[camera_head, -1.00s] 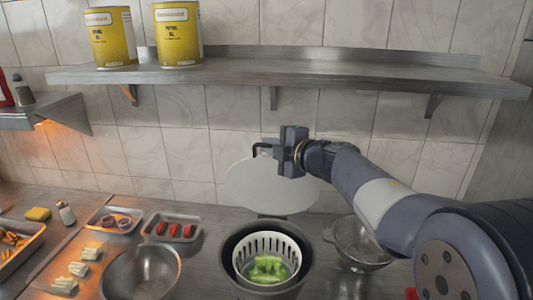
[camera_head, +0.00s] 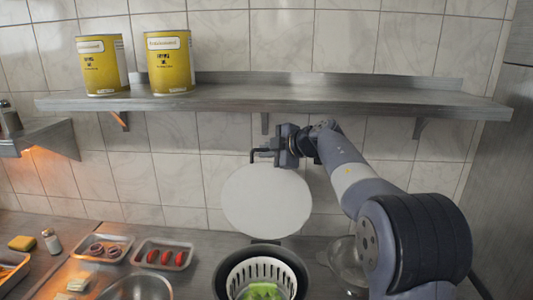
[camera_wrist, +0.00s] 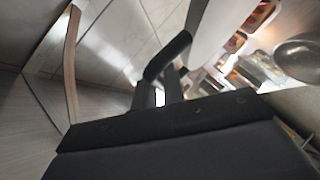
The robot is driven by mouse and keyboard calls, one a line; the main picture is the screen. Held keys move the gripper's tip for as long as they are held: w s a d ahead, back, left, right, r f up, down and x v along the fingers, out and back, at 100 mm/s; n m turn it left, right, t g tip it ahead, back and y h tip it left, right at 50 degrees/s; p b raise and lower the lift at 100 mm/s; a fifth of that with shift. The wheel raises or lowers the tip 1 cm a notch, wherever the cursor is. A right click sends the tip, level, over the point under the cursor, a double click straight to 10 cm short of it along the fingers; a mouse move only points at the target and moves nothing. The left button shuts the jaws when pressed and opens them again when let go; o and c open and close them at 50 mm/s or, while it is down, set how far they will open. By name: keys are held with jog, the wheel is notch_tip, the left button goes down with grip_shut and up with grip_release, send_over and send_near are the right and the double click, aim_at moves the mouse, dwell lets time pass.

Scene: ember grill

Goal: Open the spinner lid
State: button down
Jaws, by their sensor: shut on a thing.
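The spinner lid (camera_head: 266,202) is a round pale disc standing nearly upright behind the spinner, its flat face toward the head camera. The spinner (camera_head: 232,268) is a dark round tub with a white slotted basket (camera_head: 262,266) inside, and green leaves (camera_head: 262,290) lie in the basket. The spinner's mouth is uncovered. My gripper (camera_head: 268,154) is at the lid's top edge, shut on the dark lid handle (camera_head: 253,156). The wrist view shows a dark bar, apparently the handle (camera_wrist: 165,58), at the fingers; the finger contact itself is partly hidden.
A steel shelf (camera_head: 330,98) with two yellow cans (camera_head: 168,62) runs above the arm. Trays of red pieces (camera_head: 163,253) and onion rings (camera_head: 103,247), plus a steel bowl (camera_head: 137,289), stand left of the spinner. A strainer (camera_head: 345,262) is close right, partly behind my arm.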

jog(key=shift+f, duration=0.15)
jog(key=c, duration=1.5)
grip_release()
jog(key=b+v, duration=0.2)
jog(key=v, duration=0.9)
jog(key=shift+a, duration=0.1)
jog(key=shift+c, duration=0.3)
